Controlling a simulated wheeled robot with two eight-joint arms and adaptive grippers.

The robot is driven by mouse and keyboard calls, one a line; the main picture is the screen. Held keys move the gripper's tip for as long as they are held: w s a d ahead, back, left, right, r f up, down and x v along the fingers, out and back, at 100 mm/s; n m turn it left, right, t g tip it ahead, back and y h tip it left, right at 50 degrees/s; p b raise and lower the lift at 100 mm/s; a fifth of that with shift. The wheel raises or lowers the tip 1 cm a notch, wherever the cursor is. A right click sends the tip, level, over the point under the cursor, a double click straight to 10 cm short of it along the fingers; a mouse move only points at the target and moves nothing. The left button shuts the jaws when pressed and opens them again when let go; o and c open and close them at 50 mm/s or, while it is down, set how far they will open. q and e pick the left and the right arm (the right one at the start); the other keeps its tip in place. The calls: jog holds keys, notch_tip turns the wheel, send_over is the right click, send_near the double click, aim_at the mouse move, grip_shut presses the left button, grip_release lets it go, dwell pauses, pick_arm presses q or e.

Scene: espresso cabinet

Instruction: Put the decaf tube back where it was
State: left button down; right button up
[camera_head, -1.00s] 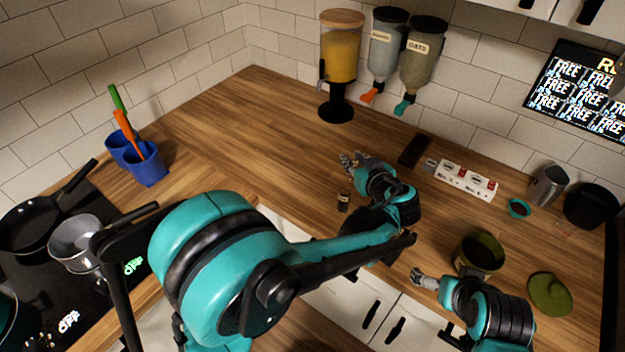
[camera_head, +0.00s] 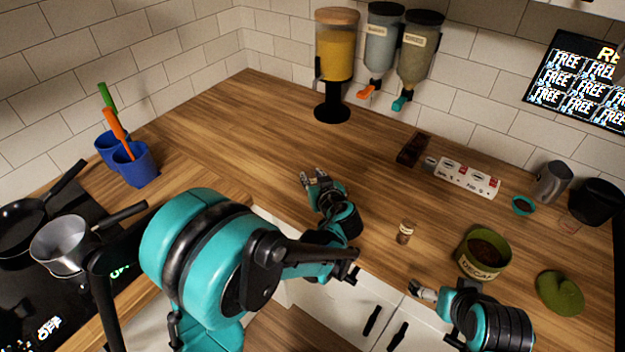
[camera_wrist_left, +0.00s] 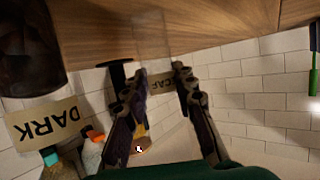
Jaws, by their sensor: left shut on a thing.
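My left gripper (camera_head: 314,178) is over the middle of the counter, shut on the clear decaf tube. In the head view the tube is too small to make out. A small jar (camera_head: 404,233) stands on the counter to the right of this gripper. A dark container (camera_wrist_left: 28,50) with a "DARK" label is close by in the left wrist view. My right gripper (camera_head: 420,289) is near the front edge; its fingers are unclear.
A green "DECAF" canister (camera_head: 484,254) holds brown grounds, with a green lid (camera_head: 560,292) beside it. A white box row (camera_head: 464,178) and a dark block (camera_head: 413,149) lie behind. Dispensers (camera_head: 337,65) stand at the wall. Counter left of the gripper is clear.

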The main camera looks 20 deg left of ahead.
pick_arm(q)
jog(key=shift+f, duration=0.15)
jog(key=c, duration=1.2)
grip_release()
jog(key=shift+r, duration=0.2)
